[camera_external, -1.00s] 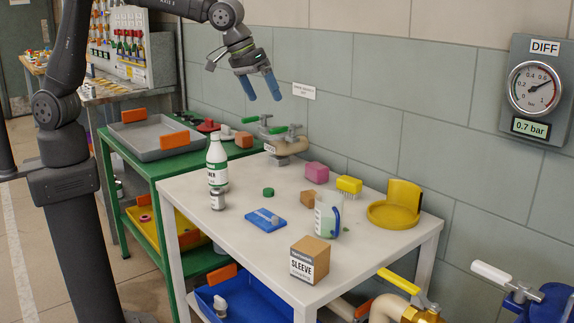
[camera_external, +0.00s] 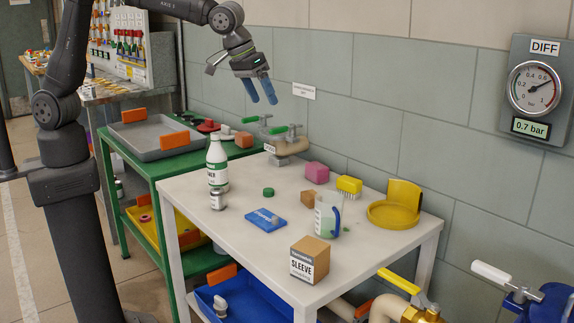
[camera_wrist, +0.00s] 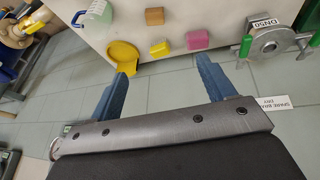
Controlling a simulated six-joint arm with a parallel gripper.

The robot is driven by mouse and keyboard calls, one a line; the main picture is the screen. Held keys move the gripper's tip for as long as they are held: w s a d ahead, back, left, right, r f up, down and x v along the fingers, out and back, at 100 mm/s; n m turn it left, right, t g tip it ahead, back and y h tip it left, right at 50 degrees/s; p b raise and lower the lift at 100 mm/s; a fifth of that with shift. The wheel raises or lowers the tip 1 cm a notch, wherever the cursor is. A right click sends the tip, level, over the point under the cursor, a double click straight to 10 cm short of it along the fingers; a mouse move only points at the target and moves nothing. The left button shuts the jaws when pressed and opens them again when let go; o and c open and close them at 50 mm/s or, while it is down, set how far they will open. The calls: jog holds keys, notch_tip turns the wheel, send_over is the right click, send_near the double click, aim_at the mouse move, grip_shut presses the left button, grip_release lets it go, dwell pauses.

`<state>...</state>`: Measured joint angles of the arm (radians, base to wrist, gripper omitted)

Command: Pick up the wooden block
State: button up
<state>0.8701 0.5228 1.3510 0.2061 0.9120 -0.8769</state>
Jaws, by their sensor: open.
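The wooden block (camera_external: 307,199) is a small brown block on the white table, just left of and partly behind the clear jug. It also shows at the top of the wrist view (camera_wrist: 154,16), between the jug and the pink block. My gripper (camera_external: 263,98) has blue fingers and hangs high above the back of the tables, left of the block and well apart from it. In the wrist view my gripper (camera_wrist: 167,62) is open with nothing between its fingers.
The clear jug (camera_external: 326,217) stands close to the block. A pink block (camera_external: 317,173), yellow brush (camera_external: 349,185) and yellow holder (camera_external: 395,210) are nearby. A sleeve box (camera_external: 309,259), blue pad (camera_external: 266,220) and white bottle (camera_external: 217,163) share the white table (camera_external: 190,205). The tiled wall is behind.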

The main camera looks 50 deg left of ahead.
jog(key=a+f+m+t+y, duration=0.3)
jog(key=f+m+t+y, duration=0.15)
jog(key=f+m, duration=0.95)
jog(key=s+d+f+m+t+h, duration=0.1)
jog(key=f+m, duration=0.1)
jog(key=m, duration=0.5)
jog(key=s+d+f+m+t+h, duration=0.2)
jog(key=f+m, duration=0.1)
jog(key=m, duration=0.5)
jog(key=s+d+f+m+t+h, duration=0.1)
jog(key=d+f+m+h, duration=0.1)
jog(key=m, duration=0.6)
jog(key=shift+s+d+f+h, duration=0.15)
jog(key=shift+s+f+h, duration=0.1)
jog(key=shift+f, duration=0.4)
jog(key=shift+w+d+f+m, duration=0.1)
jog(key=shift+d+f+m, duration=0.05)
jog(key=shift+m, duration=0.25)
send_near(307, 194)
jog(key=x, duration=0.5)
jog(key=shift+f, duration=0.1)
jog(key=shift+x, duration=2.7)
jog(key=shift+d, duration=0.15)
jog(key=c, duration=1)
jog(key=shift+c, duration=0.2)
